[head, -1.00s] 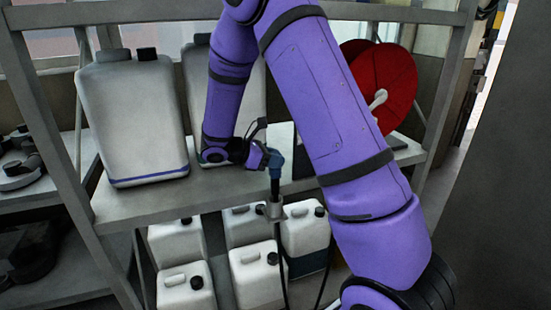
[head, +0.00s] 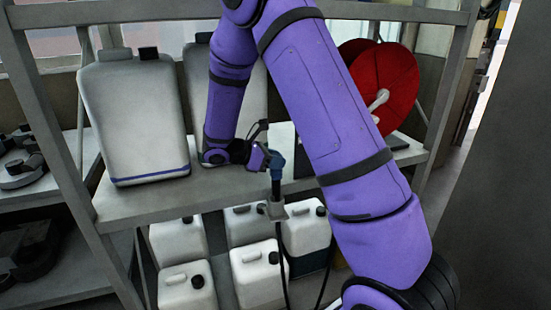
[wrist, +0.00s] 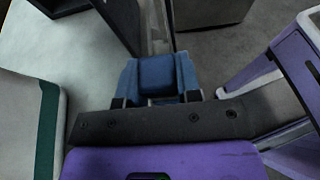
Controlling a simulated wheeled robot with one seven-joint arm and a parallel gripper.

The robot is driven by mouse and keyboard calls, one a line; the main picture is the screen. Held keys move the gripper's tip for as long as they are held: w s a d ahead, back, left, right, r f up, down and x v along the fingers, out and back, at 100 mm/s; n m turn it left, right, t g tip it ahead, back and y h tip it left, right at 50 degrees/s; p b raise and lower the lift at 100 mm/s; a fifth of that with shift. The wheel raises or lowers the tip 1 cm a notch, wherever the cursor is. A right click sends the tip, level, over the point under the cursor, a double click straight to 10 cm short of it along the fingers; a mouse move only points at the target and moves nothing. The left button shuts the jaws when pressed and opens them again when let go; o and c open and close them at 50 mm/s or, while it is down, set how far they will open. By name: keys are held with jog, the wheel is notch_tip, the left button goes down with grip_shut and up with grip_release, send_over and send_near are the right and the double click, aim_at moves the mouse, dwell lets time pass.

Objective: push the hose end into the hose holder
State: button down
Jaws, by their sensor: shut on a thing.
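The blue hose end (head: 276,161) points down at the shelf's front edge, with its dark lower part (head: 276,186) reaching into or just over the grey hose holder (head: 274,209). I cannot tell how deep it sits. The black hose (head: 281,262) hangs below the holder. My gripper (head: 263,158) is shut on the hose end from the left. In the wrist view the blue hose end (wrist: 157,76) sits between the two dark fingertips (wrist: 155,100). The holder is not clear in the wrist view.
Two large white canisters (head: 134,120) stand on the shelf (head: 240,184) behind and left of my gripper. Several small white jugs (head: 255,275) stand below. A red reel (head: 387,85) is at the right, partly behind my arm.

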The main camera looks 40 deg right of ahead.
aim_at(275, 179)
jog(key=shift+f, duration=3.55)
jog(key=c, duration=0.7)
grip_release()
jog(key=shift+a, duration=0.15)
jog(key=v, duration=1)
jog(key=shift+w+a+r, duration=0.1)
jog(key=shift+a+r, duration=0.05)
jog(key=shift+a, duration=0.1)
jog(key=shift+r, duration=0.1)
